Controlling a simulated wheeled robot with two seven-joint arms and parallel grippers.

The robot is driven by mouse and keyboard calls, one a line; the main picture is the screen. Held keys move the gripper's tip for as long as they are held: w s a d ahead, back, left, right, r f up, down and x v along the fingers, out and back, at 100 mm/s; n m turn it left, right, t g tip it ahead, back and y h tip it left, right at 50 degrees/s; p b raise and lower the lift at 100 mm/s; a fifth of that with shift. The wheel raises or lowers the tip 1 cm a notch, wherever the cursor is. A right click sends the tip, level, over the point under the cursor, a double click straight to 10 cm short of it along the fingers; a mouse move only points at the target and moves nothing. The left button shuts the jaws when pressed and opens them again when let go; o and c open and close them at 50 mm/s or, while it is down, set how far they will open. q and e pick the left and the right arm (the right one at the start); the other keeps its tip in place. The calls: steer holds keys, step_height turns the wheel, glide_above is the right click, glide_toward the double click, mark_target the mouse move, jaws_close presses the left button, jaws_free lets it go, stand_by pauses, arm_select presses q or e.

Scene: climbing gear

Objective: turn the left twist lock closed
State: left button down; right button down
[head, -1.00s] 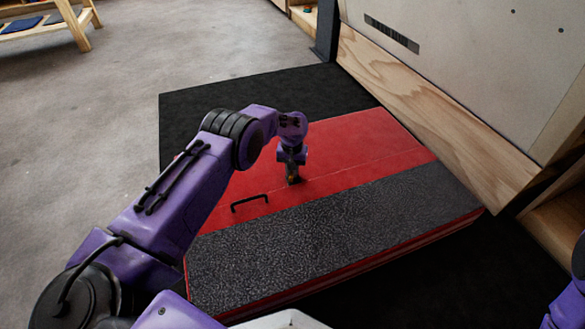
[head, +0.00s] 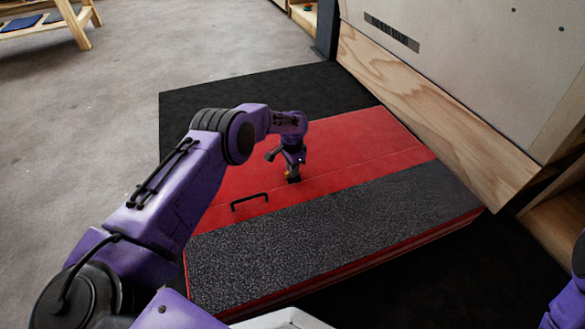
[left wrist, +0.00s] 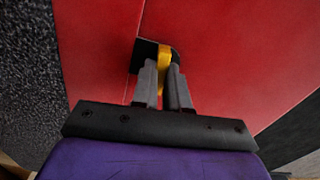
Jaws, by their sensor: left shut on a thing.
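The left twist lock (left wrist: 165,55) shows in the left wrist view as a yellow tab on a black base, set in the red top of the crash pad (head: 360,142). My left gripper (left wrist: 163,85) points down at it, with its two grey fingers closed on either side of the yellow tab. In the head view my left gripper (head: 292,178) stands on the red pad, behind and right of the black handle, and covers most of the lock. Only the edge of my right arm shows at the right of the head view; its gripper is out of view.
A black handle (head: 249,201) lies on the red section. A textured grey strip (head: 330,232) runs along the pad's front. A black mat (head: 215,100) lies underneath. A wooden-based wall (head: 430,95) bounds the right; open concrete floor (head: 80,130) lies left.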

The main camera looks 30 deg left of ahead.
arm_select(q)
steer(key=shift+m, duration=0.7)
steer(key=c, duration=1.1)
jaws_free()
steer(key=shift+c, duration=0.2)
steer(key=shift+r, duration=0.1)
